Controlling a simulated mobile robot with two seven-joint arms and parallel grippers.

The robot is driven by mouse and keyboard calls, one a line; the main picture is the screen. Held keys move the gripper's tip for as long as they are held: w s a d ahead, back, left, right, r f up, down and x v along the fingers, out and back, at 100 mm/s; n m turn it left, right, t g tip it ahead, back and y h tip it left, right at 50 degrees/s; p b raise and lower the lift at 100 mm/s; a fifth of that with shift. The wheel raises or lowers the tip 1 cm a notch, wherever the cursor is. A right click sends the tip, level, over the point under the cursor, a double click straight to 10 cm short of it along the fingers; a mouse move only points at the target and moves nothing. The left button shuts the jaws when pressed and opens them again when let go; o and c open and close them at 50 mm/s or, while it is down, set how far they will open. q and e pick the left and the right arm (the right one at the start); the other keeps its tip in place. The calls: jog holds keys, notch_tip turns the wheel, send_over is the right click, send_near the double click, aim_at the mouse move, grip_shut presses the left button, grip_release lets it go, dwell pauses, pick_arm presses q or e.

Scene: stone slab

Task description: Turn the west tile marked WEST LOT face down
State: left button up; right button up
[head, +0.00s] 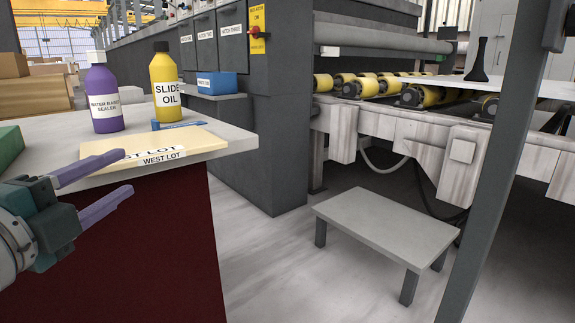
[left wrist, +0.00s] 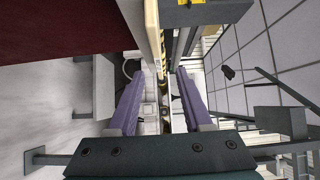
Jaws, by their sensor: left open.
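The cream tile marked WEST LOT (head: 185,142) lies flat on the grey tabletop (head: 238,139), along its front edge, and seems to jut slightly past it. The lettering shows on its top, partly covered by a finger, and on its front edge. My left gripper (head: 127,170) is open and empty, its two purple fingers apart, at the near left of the tile. In the left wrist view the tile (left wrist: 153,30) shows edge-on as a cream strip, ahead between the open fingers (left wrist: 160,76). I cannot tell whether a finger touches it. My right gripper is not in view.
A purple sealer bottle (head: 103,98), a yellow slide oil bottle (head: 165,82) and a flat blue item (head: 176,125) stand behind the tile. A green block (head: 9,147) is at the left. A low grey stool (head: 385,222) stands on the open floor at right, near a grey post (head: 497,175).

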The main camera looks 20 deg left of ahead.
aim_at(152, 159)
pick_arm(q)
jog(key=x, duration=0.3)
jog(key=shift+w+a+f, duration=0.1)
jog(key=shift+w+a, duration=0.05)
jog(key=shift+w, duration=0.05)
jog(key=shift+d+x, duration=0.15)
jog(key=shift+x, duration=1.4)
jog(key=shift+d+x, duration=0.1)
jog(key=shift+x, duration=1.45)
jog(key=shift+c, duration=0.3)
grip_shut()
